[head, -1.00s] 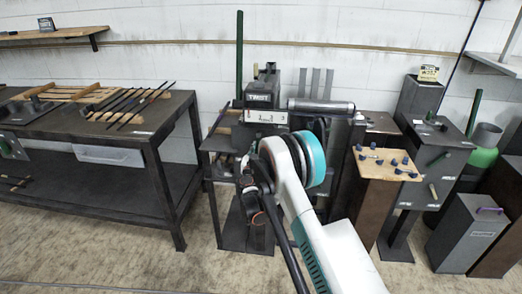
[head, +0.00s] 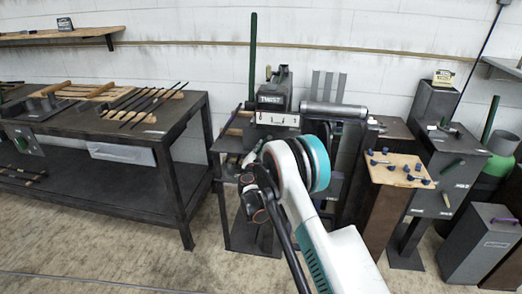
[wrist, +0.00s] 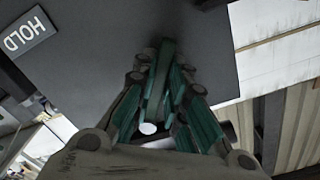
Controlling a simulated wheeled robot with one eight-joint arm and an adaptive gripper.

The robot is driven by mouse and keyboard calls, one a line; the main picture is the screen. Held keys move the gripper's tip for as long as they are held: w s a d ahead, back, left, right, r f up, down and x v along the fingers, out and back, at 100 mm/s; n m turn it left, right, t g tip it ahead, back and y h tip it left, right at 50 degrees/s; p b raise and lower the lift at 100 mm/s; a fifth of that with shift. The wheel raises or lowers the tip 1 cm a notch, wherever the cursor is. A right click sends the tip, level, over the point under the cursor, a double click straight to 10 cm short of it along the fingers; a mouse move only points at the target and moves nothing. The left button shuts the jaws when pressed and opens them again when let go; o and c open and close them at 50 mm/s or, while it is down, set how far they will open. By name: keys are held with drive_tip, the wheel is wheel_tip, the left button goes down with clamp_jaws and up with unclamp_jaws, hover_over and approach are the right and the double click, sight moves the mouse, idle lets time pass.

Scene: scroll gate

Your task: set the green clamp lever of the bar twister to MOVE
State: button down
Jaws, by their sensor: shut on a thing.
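The bar twister (head: 273,98) is a dark machine with a TWIST label, on a stand behind my arm in the head view. In the wrist view its dark panel (wrist: 205,50) fills the upper middle, with a HOLD label (wrist: 25,32) turned upside down at the upper left. My gripper (wrist: 162,88) is shut around a slim green lever (wrist: 167,52) that stands against the panel. The green finger pads hide much of the lever. In the head view my arm hides the gripper and the lever. No MOVE label shows.
A dark workbench (head: 100,198) with rods and wooden-handled tools stands at left. A brown pedestal (head: 388,205) with blue knobs on its board, a grey pedestal (head: 455,150) and a grey bin (head: 478,245) stand at right. The floor in front is clear.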

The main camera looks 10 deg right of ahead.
idle(0.3)
drive_tip(key=c, duration=1.6)
unclamp_jaws()
drive_tip(key=v, duration=1.2)
drive_tip(key=shift+r, duration=0.15)
